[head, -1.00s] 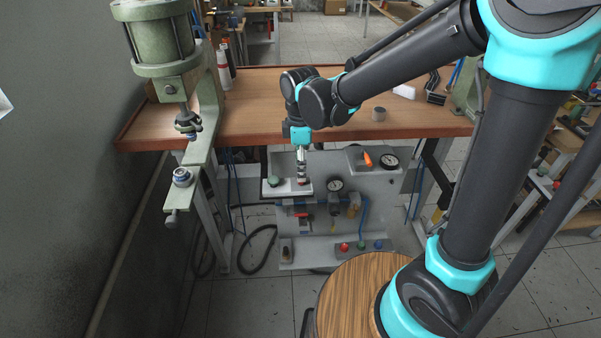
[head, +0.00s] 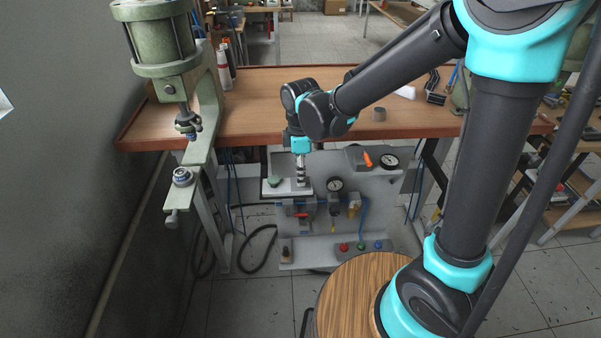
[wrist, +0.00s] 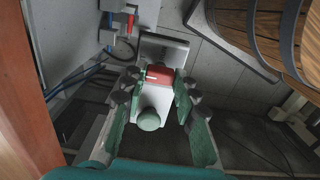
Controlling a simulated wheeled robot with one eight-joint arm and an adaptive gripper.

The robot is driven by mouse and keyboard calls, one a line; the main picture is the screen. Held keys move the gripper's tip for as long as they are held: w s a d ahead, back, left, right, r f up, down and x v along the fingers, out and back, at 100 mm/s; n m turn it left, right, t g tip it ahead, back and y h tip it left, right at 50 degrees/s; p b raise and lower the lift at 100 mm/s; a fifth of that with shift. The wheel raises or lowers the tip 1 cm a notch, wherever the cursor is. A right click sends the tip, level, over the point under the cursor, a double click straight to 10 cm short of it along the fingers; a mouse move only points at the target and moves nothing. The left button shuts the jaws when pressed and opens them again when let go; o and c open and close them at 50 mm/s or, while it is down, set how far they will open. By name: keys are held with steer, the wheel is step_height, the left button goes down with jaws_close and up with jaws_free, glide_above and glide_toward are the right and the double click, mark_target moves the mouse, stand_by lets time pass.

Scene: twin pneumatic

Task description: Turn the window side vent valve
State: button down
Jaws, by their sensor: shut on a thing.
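A red valve handle (wrist: 158,74) sits on a pale grey block (wrist: 160,100), which also shows at the left of the panel in the head view (head: 272,191). A round green knob (wrist: 150,120) is on the same block. My gripper (wrist: 155,80) is shut on the red handle, its green-lined fingers on either side of it. In the head view my gripper (head: 300,182) points down at the block and hides the red handle. An orange lever (head: 367,159) is on the panel's right block. The pictures carry no label telling which valve is on the window side.
The grey panel (head: 320,238) bears gauges (head: 335,184), several coloured buttons and a lower red handle (head: 300,215). The wooden bench (head: 250,118) is just above and behind. A green press (head: 205,110) stands at the left. A round wooden top (head: 345,300) is in front.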

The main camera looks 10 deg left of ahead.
steer(key=shift+m, duration=0.3)
steer(key=m, duration=1.3)
steer(key=shift+m, duration=2.1)
steer(key=c, duration=1.2)
jaws_free()
steer(key=shift+o, duration=0.2)
